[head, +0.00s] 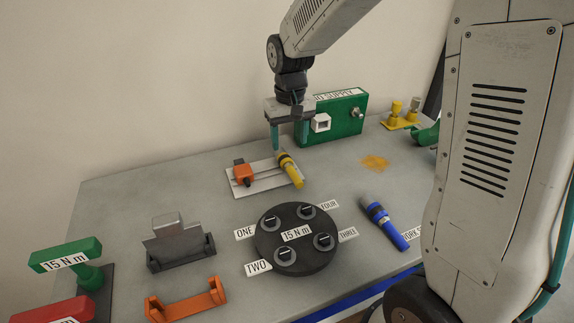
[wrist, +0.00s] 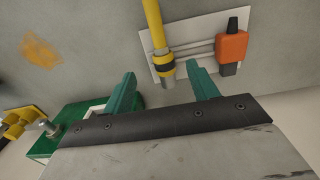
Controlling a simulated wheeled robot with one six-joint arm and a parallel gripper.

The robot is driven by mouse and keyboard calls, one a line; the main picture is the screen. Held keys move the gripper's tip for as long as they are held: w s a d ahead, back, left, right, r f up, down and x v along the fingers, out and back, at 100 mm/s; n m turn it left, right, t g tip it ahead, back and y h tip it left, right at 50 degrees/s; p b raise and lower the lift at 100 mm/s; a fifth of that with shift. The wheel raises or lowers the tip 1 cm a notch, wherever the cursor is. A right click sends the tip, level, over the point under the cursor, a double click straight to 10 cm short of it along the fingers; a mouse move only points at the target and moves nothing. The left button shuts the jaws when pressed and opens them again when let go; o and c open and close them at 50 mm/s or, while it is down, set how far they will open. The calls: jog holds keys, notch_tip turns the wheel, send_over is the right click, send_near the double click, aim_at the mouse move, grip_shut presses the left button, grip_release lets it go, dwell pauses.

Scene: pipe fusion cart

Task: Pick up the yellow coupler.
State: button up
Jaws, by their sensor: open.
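The yellow coupler (head: 293,173) is a yellow cylinder with dark bands near its far end. It lies along the right end of a pale plate (head: 262,181) on the bench. In the wrist view the coupler (wrist: 153,30) runs from the top edge down to its banded end, which lies between the lines of my fingers. My gripper (head: 288,147) is open, pointing down over the banded end. Its green fingers also show in the wrist view (wrist: 161,79), one on each side of that end. Whether they touch it or are still above it I cannot tell.
An orange clamp block (head: 243,173) sits on the plate beside the coupler. A green supply box (head: 335,122) stands behind. A round black four-position dial (head: 295,250) is in front. A blue cylinder (head: 385,225) lies at right, and a yellow-orange patch (head: 375,162) marks the bench.

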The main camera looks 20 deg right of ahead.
aim_at(287, 159)
jog(key=f, duration=0.5)
jog(key=w+f, duration=0.1)
jog(key=f, duration=0.2)
jog(key=shift+a, duration=0.15)
jog(key=shift+c, duration=0.3)
jog(key=c, duration=1.1)
jog(key=shift+r, duration=0.1)
